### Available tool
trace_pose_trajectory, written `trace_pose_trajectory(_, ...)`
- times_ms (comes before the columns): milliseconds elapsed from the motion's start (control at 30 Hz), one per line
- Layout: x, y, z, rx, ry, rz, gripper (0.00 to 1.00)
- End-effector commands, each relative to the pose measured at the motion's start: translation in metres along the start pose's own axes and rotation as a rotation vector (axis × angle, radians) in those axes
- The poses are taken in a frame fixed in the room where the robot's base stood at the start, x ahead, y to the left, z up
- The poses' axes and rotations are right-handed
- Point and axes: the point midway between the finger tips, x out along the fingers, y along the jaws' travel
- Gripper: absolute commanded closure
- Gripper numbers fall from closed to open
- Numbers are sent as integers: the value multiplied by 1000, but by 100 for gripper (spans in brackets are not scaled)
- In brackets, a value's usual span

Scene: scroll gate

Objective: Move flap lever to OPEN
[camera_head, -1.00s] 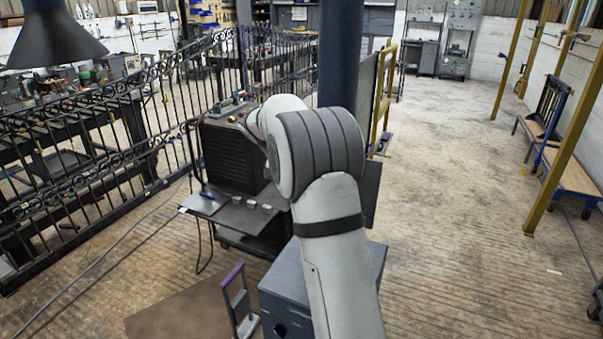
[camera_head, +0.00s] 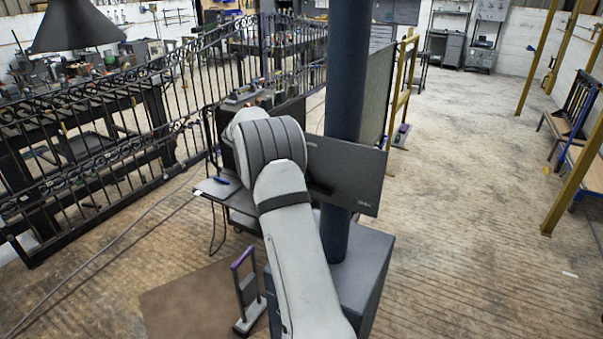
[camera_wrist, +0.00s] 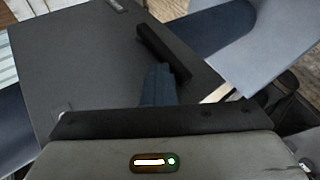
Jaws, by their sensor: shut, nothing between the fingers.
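I cannot make out a lever marked as the flap lever, or an OPEN mark, in either view. A dark machine (camera_head: 229,158) with small fittings on top stands by the gate, partly behind my arm. My gripper is hidden behind the arm in the head view. In the wrist view its narrow dark fingers (camera_wrist: 158,82) are together and empty. They are over or in front of a flat dark panel (camera_wrist: 85,60). A black bar (camera_wrist: 165,50) is just beyond the fingertips; I cannot tell whether they touch. The panel also shows in the head view (camera_head: 352,172).
A black scrolled gate (camera_head: 100,150) runs along the left. A purple-topped stand (camera_head: 247,290) is on the floor beside a brown mat (camera_head: 190,300). A bench (camera_head: 572,140) is at right; the floor between is open.

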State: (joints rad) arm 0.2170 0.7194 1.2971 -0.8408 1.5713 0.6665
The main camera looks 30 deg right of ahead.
Motion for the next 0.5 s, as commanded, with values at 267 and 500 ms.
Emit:
trace_pose_trajectory(267,3,-3,0,-3,-3,-2,100)
trace_pose_trajectory(500,0,1,0,-3,-4,-3,100)
